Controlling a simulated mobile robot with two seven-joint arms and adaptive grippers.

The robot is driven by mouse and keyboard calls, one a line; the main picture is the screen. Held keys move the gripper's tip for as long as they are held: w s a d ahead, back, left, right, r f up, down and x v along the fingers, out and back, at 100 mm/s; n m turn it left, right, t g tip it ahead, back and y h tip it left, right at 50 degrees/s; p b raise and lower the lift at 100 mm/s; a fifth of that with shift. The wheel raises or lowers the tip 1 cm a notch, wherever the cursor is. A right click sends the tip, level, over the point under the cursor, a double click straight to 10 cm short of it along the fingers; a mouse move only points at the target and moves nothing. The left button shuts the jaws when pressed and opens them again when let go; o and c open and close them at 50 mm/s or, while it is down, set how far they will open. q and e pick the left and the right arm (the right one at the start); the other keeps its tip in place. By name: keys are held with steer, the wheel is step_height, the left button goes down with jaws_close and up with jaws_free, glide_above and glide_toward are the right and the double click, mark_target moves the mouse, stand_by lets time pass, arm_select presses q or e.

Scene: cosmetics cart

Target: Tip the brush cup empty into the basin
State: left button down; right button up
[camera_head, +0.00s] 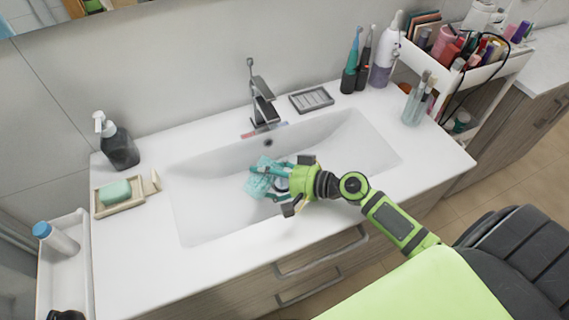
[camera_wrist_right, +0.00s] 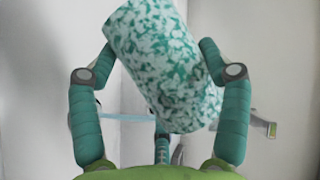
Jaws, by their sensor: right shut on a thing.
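My right gripper (camera_head: 268,182) reaches over the white basin (camera_head: 215,205) from the right. Its teal fingers are shut on a teal-and-white speckled cup (camera_head: 258,187), which shows large between the fingers in the right wrist view (camera_wrist_right: 163,65). The cup is tilted over on its side, not upright, and sits above or within the middle of the basin. Its opening is not clearly visible, so I cannot tell what is inside. In the wrist view a thin pale-blue stick (camera_wrist_right: 125,117) shows behind the cup. My left gripper is out of view.
A faucet (camera_head: 262,100) stands behind the basin. A soap bottle (camera_head: 117,145) and soap tray (camera_head: 120,195) are left. A glass of brushes (camera_head: 417,100), electric toothbrushes (camera_head: 351,70) and a loaded cart (camera_head: 480,65) are right. The basin's right part is clear.

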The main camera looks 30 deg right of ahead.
steer(key=shift+r+m+y, duration=0.3)
steer(key=shift+m, duration=0.3)
stand_by(0.6)
steer(key=shift+w+d+r+m+y+b, duration=0.2)
steer(key=shift+d+m+y+b, duration=0.15)
steer(key=shift+b, duration=0.2)
steer(key=shift+w+d+r+m+y+b, duration=0.15)
steer(key=shift+d+m+b, duration=0.1)
steer(key=shift+d+b, duration=0.25)
steer(key=shift+w+d+r+m+y+b, duration=0.1)
steer(key=shift+r+m+y+b, duration=0.2)
steer(key=shift+m+b, duration=0.6)
stand_by(0.7)
